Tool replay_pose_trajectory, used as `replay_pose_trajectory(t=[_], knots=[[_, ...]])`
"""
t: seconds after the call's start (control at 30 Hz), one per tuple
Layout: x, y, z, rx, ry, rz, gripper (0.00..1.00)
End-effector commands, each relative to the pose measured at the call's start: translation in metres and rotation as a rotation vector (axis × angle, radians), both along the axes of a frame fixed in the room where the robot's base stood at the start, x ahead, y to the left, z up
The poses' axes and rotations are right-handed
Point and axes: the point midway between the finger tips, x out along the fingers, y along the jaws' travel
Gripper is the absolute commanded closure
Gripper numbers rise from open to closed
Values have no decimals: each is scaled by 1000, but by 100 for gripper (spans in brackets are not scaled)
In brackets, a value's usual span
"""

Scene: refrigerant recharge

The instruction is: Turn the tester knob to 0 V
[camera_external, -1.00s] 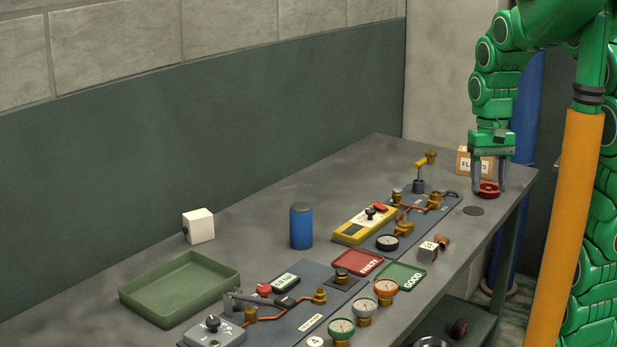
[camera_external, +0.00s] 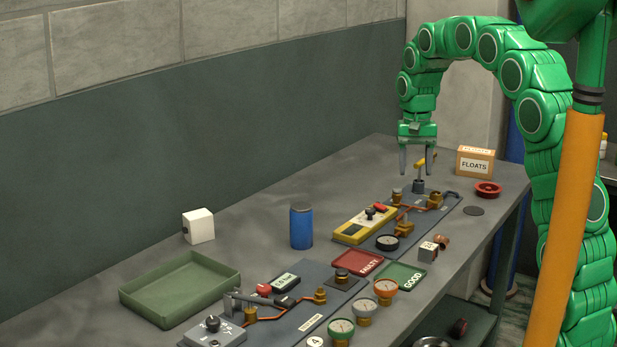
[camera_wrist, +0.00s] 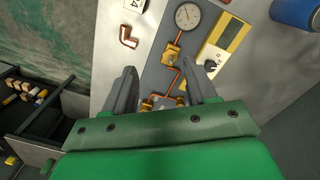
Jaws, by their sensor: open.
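Two knobbed devices stand on the bench, and I cannot read which is marked in volts. A grey box (camera_external: 215,338) at the front left carries a black knob (camera_external: 212,323) with white marks around it. A yellow instrument (camera_external: 357,227) on the far panel has a black knob (camera_external: 370,213) and a red part beside it. In the wrist view the yellow instrument (camera_wrist: 232,36) and its knob (camera_wrist: 211,66) lie ahead and right of my fingers. My gripper (camera_external: 416,168) is open and empty, above the far panel's yellow-handled valve (camera_external: 420,172). The grey box is outside the wrist view.
Copper pipes and a black gauge (camera_external: 387,242) sit near the yellow instrument. A blue canister (camera_external: 301,228) stands left of it. The FAULTY tray (camera_external: 343,258), GOOD tray (camera_external: 417,271) and several gauges lie nearer. A FLOATS box (camera_external: 475,162) and red ring (camera_external: 487,188) are at the far right.

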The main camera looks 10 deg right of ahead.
Motion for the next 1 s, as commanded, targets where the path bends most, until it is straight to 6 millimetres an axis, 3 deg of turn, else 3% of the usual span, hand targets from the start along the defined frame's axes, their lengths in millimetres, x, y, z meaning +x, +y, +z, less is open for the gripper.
replay_pose_trajectory(t=[0.2, 0.5, 0.7, 1.0], knots=[[44, 27, -23, 3, -16, -23, 43], [92, 62, -60, 7, -28, -57, 43], [109, 75, -74, 9, -38, -71, 43], [113, 78, -84, 10, -40, -74, 43]])
